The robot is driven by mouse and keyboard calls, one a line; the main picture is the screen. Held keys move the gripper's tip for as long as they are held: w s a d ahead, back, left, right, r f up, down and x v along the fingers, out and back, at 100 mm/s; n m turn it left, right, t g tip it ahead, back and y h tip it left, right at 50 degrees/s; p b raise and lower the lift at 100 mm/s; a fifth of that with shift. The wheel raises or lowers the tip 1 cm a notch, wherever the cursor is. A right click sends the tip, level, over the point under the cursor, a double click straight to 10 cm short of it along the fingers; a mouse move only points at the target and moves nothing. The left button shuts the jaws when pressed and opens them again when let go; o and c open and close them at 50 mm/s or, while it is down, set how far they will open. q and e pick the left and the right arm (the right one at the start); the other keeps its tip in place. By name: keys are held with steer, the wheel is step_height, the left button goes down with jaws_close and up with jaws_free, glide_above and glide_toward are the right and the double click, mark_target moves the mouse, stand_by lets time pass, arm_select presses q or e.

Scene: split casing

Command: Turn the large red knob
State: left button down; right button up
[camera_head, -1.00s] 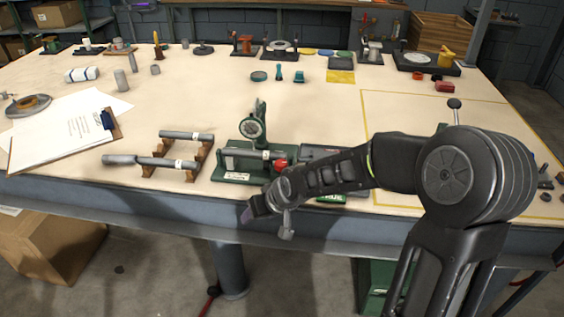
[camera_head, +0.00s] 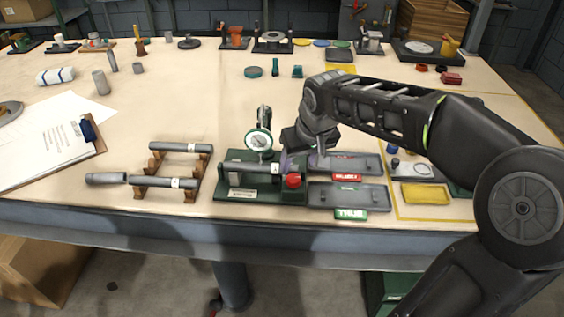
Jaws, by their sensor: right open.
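A large red knob (camera_head: 293,181) sits at the right end of a green bench fixture (camera_head: 235,192) near the table's front edge. The fixture carries a grey cylinder (camera_head: 250,169) lying across it and a round dial gauge (camera_head: 259,140) standing behind. My right gripper (camera_head: 287,160) is just above and behind the knob, pointing left and down. Its jaws are open, and its fingertips are small and partly hidden by the hand. I cannot tell whether they touch the knob. My left gripper is not in view.
Grey trays labelled in red and green (camera_head: 350,195) lie right of the fixture, with a yellow tray (camera_head: 426,194) beyond. Wooden stands with grey cylinders (camera_head: 158,181) and a clipboard (camera_head: 45,140) are at left.

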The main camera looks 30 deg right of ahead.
mark_target(294, 178)
steer(key=shift+x, duration=3.8)
jaws_close()
